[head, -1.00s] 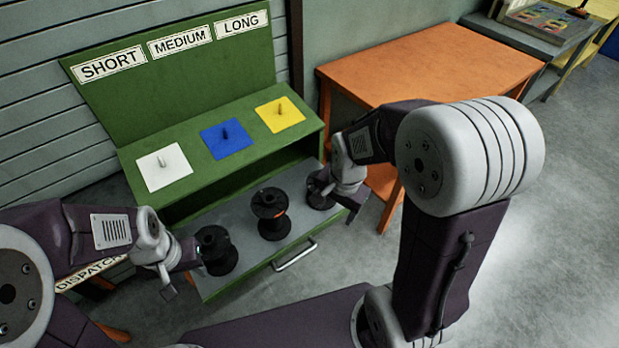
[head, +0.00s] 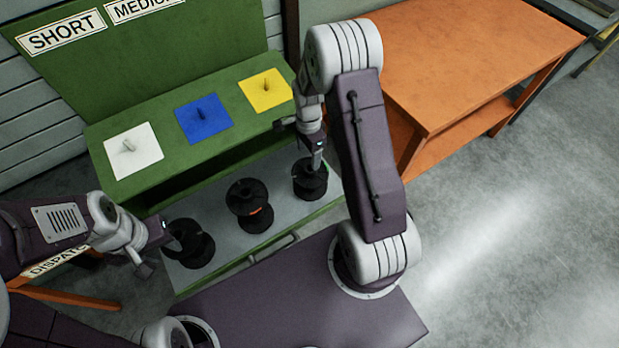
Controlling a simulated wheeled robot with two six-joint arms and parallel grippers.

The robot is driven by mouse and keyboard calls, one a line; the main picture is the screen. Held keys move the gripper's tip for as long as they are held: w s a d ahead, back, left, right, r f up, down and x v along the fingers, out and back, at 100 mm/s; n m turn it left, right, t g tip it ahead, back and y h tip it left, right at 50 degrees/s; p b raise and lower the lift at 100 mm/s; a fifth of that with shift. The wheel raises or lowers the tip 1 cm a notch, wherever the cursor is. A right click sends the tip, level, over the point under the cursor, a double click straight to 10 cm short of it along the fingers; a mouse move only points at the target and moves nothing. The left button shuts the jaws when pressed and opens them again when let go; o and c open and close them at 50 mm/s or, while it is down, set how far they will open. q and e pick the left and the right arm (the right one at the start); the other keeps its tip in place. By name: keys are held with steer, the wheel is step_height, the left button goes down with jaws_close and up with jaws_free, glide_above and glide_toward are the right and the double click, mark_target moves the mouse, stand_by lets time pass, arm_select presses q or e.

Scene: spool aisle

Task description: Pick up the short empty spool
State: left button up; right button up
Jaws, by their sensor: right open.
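Three black spools stand in a row on the grey drawer surface of the green bench: a left spool (head: 190,244), a middle spool (head: 249,205) with an orange mark, and a right spool (head: 309,181). I cannot tell from their looks which is the short one. My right gripper (head: 314,160) is open and points down at the right spool, overlapping its top; contact is unclear. My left gripper (head: 162,254) looks open, with its jaws apart, beside the left spool; one jaw overlaps that spool's left edge in the picture.
The green bench (head: 140,188) carries white (head: 134,160), blue (head: 204,125) and yellow (head: 264,95) squares with pegs, below SHORT and MEDIUM signs. The grey drawer (head: 225,258) is pulled out. An orange table (head: 470,60) stands right. Floor at lower right is clear.

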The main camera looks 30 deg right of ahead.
mark_target(310, 165)
steer(key=f, duration=0.5)
steer(key=shift+s+f, duration=0.3)
steer(key=shift+s, duration=0.1)
steer(key=shift+w+f, duration=0.1)
steer(key=shift+f, duration=0.05)
steer(key=c, duration=0.6)
jaws_close()
